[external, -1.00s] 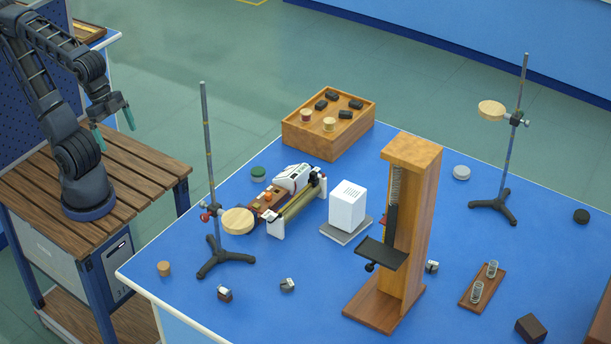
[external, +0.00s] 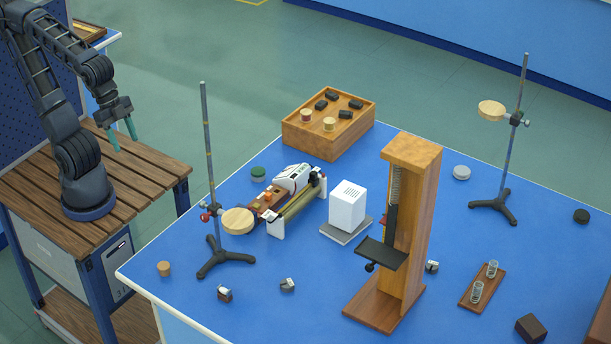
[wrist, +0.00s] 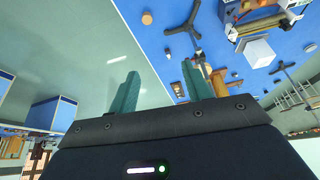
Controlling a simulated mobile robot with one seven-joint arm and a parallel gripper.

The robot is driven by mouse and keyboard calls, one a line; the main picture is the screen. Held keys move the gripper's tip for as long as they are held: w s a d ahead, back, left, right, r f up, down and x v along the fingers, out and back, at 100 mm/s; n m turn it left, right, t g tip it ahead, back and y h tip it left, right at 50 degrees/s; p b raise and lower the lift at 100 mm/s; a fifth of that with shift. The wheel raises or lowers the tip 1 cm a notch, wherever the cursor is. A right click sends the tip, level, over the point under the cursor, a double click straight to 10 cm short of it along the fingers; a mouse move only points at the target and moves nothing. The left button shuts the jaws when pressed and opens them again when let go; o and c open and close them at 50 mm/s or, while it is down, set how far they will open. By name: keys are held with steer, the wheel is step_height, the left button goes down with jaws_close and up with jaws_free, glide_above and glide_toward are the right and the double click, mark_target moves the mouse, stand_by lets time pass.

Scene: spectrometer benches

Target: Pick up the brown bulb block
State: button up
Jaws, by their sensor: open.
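The small brown bulb block (external: 224,295) with a pale fitting on top sits on the blue bench, in front of the left stand's tripod foot, in the external view. A similar small grey block (external: 287,285) lies to its right. My gripper (external: 124,141) is at the left, above my wooden-slatted base and well away from the bench objects. Its two teal fingers are apart with nothing between them. They also show in the wrist view (wrist: 162,70). There the bench is upper right, and the brown block is too small to tell for certain.
The tall left stand (external: 207,150) with a wooden disc rises behind the block. A cork-like cylinder (external: 164,268) stands near the bench's left edge. A tall wooden frame (external: 412,220), a white box (external: 347,206) and a wooden tray (external: 312,139) stand farther off. The bench around the block is mostly clear.

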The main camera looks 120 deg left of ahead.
steer(key=w+f+m+t, duration=0.1)
steer(key=w+f+m, duration=0.4)
steer(key=w+f, duration=0.4)
steer(key=w+f+m, duration=0.4)
steer(key=w+f, duration=0.2)
steer(key=w, duration=0.5)
steer(key=m+t+y, duration=0.2)
steer(key=m+t, duration=0.2)
steer(key=m, duration=1.3)
glide_toward(230, 295)
steer(key=shift+w+a+f, duration=0.2)
steer(key=shift+a+f, duration=0.7)
steer(key=shift+a, duration=0.2)
steer(key=m, duration=0.1)
steer(key=f+m+t, duration=0.1)
steer(key=shift+w+d+f+m+t, duration=0.15)
steer(key=shift+d+f+m+t, duration=0.15)
steer(key=shift+f+m, duration=0.1)
steer(key=m, duration=0.1)
steer(key=f+m+t+h, duration=0.1)
steer(key=m, duration=0.1)
steer(key=shift+d, duration=0.25)
steer(key=m, duration=0.1)
steer(key=m+t, duration=0.1)
steer(key=shift+w+r+m, duration=0.2)
steer(key=shift+w+m, duration=0.1)
steer(key=shift+w, duration=0.25)
steer(key=shift+x, duration=3.6)
